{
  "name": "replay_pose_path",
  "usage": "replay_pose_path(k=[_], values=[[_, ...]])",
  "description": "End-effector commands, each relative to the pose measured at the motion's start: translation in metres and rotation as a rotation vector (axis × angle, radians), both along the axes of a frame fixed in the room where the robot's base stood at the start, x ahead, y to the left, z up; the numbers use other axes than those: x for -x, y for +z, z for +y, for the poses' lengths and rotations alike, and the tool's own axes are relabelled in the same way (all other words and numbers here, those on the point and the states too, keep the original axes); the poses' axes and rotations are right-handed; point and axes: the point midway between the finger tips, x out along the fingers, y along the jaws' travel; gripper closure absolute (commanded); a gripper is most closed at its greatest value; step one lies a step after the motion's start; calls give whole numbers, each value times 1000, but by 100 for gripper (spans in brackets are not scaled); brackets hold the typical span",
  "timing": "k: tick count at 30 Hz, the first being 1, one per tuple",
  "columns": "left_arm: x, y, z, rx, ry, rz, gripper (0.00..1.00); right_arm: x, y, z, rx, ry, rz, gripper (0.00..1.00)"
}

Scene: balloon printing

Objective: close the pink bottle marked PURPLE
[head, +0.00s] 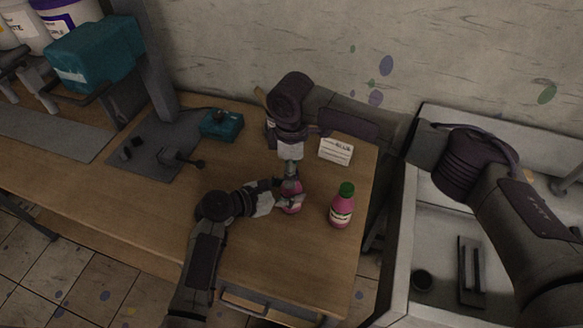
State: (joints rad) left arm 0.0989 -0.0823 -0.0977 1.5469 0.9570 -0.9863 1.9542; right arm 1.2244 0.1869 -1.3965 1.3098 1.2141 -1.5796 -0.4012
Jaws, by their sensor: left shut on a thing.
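A pink bottle (291,208) stands on the wooden table. My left gripper (288,196) is shut on its body from the left side. My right gripper (291,170) points down directly over the top of this bottle. The bottle's top is hidden by it, and I cannot tell whether a cap is there or whether the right fingers are closed. A second pink bottle (341,208) with a green cap stands upright to the right, apart from both grippers. The labels are too small to read, so I cannot tell which bottle is marked PURPLE.
A white card reading BLUE (337,151) stands behind the bottles. A teal box (221,124) and a grey machine with a teal head (95,52) are at the left. A metal sink (440,240) adjoins the right. The table's left-front area is clear.

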Motion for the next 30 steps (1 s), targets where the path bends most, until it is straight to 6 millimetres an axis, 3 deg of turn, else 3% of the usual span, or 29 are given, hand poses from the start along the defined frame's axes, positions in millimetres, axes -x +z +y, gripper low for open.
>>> replay_pose_path(k=[11,24,30], values=[[0,-1,0,-2,0,1,100,-1,7,0,-2,1,-2,38],[0,-1,0,-2,0,1,100,0,92,0,-2,1,-2,38],[0,-1,0,-2,0,1,100,0,115,0,-1,1,-1,38]])
